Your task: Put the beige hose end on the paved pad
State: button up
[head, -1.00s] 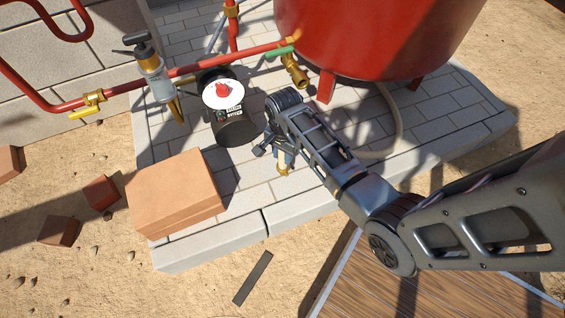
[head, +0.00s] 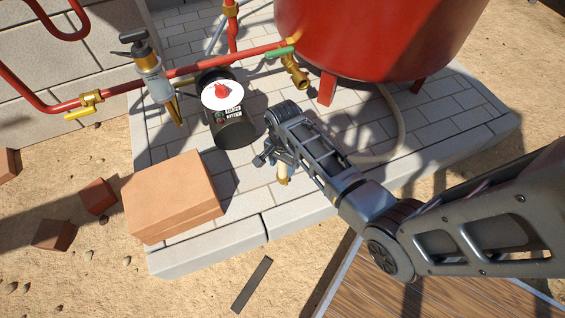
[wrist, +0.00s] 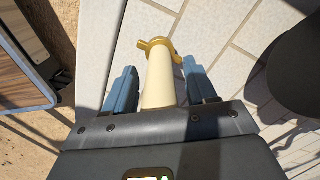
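The beige hose end (wrist: 160,82) with its brass winged fitting lies lengthwise between the two blue-grey fingers of my gripper (wrist: 163,88) in the wrist view. The fingers flank it closely and its tip sticks out past them. In the head view my gripper (head: 273,163) is over the front part of the paved pad (head: 293,208), with the brass fitting (head: 283,178) pointing down. The pale hose (head: 402,125) curves from beside the red tank across the pad. Whether the fitting touches the paving is unclear.
A black canister with a white top (head: 232,125) stands left of my gripper. Terracotta blocks (head: 172,195) sit on the pad's front left. The red tank (head: 380,35), red pipes and a brass valve (head: 297,75) are behind. Bare paving lies in front of my gripper.

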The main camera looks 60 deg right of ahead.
jog(key=shift+r, duration=0.1)
notch_tip(320, 180, up, 12)
jog(key=p, duration=0.5)
jog(key=shift+d, duration=0.15)
jog(key=s+a+r+n+t+h, duration=0.2)
jog(key=s+a+n+t, duration=0.65)
jog(key=s, duration=0.55)
jog(key=s+a+r+n+t, duration=0.2)
jog(key=s+r+n, duration=0.1)
jog(key=r, duration=0.5)
jog(key=s+a+r+n+t+y, duration=0.1)
jog(key=s+a+r+n+t, duration=0.1)
jog(key=r, duration=0.6)
jog(key=s+a+r+n+t, duration=0.2)
jog(key=s+a+r+n, duration=0.2)
jog(key=r, duration=0.5)
jog(key=shift+s+y, duration=0.4)
jog(key=shift+s, duration=0.8)
jog(key=shift+n, duration=0.25)
